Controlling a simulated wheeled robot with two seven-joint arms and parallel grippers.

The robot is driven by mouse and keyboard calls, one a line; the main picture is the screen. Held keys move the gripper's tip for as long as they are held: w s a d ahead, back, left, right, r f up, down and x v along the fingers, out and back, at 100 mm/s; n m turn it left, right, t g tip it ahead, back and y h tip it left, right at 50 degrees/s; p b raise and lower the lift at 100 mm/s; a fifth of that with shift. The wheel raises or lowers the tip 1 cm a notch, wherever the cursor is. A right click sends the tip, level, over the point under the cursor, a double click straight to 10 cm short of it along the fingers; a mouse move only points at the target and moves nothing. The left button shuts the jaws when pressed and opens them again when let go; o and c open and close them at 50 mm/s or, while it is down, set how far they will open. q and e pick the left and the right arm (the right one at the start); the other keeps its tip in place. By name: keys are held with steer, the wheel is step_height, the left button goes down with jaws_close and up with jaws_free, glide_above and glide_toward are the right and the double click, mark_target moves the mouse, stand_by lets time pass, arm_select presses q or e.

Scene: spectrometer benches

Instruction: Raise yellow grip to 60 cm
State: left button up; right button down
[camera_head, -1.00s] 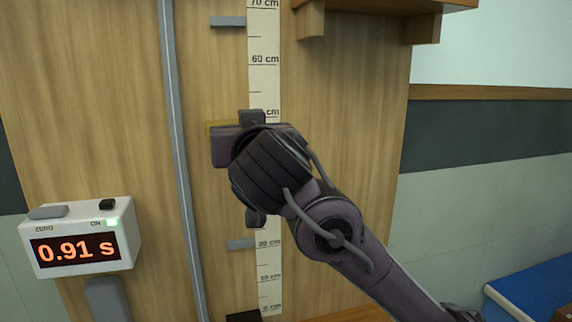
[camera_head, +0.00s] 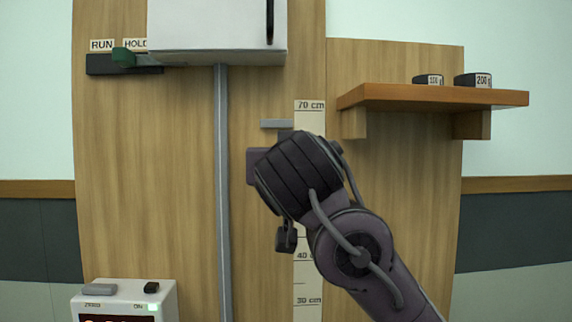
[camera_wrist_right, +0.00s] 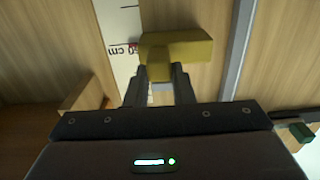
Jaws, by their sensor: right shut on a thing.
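The yellow grip (camera_wrist_right: 185,48) is a T-shaped piece in the right wrist view. My right gripper (camera_wrist_right: 158,84) is shut on its short stem. The grip is beside the white height scale (camera_wrist_right: 122,25), close to the 60 cm label, which appears upside down there; a small red mark shows by that label. In the head view my right arm hides the grip and part of the scale (camera_head: 309,118), whose 70 cm label shows above my wrist. My left gripper is in neither view.
A grey vertical rail (camera_head: 224,200) runs left of the scale. A grey stop (camera_head: 277,124) sticks out above my wrist. A wooden shelf (camera_head: 430,97) with two dark weights is at the right. A white box (camera_head: 217,25) and a green RUN/HOLD switch (camera_head: 124,56) are at upper left.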

steer(key=c, duration=1.2)
jaws_free()
steer(key=shift+c, duration=0.2)
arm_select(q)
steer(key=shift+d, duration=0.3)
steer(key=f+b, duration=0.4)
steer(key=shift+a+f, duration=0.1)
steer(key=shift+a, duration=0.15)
arm_select(e)
steer(key=s, duration=0.8)
steer(key=shift+d, duration=0.15)
steer(key=shift+w+f, duration=0.1)
steer(key=shift+f, duration=0.05)
